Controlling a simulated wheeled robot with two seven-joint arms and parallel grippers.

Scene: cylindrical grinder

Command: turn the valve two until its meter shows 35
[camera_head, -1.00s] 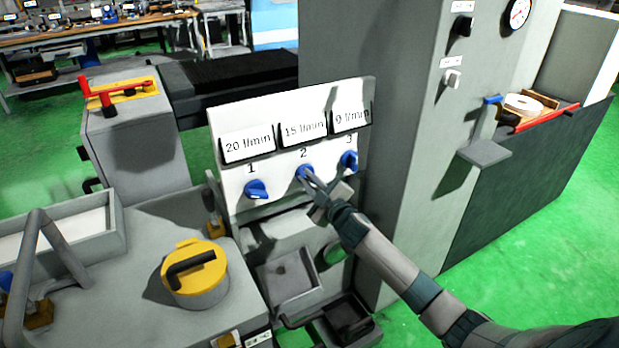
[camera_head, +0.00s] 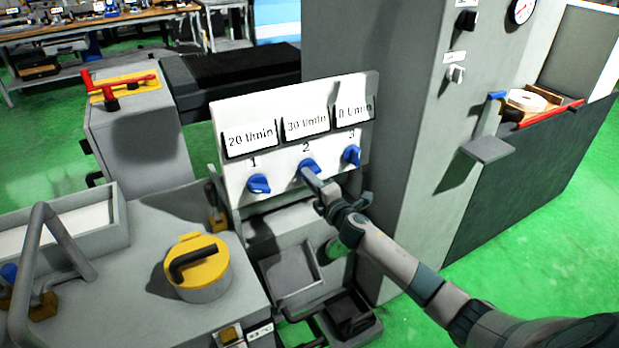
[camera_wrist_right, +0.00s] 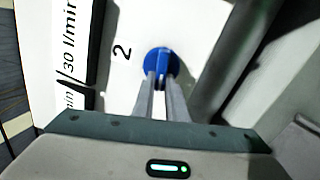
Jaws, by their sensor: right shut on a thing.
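Valve two is the middle blue knob (camera_head: 307,167) on the white panel (camera_head: 232,170), under the label 2. Its meter (camera_head: 306,125) reads 30 l/min. My right gripper (camera_head: 313,177) reaches in from the lower right and is shut on this knob. In the right wrist view, the two fingers of my right gripper (camera_wrist_right: 160,92) pinch the handle of the blue knob (camera_wrist_right: 160,60), and the 30 l/min meter (camera_wrist_right: 72,50) shows sideways at the left. My left gripper is not in view.
Blue knob 1 (camera_head: 259,184) with a 20 l/min meter (camera_head: 250,137) is at left. Blue knob 3 (camera_head: 352,155) stands close at right, its meter (camera_head: 353,112) reading about 0. A yellow-lidded pot (camera_head: 197,262) is at lower left. A tall grey cabinet (camera_head: 385,90) rises at right.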

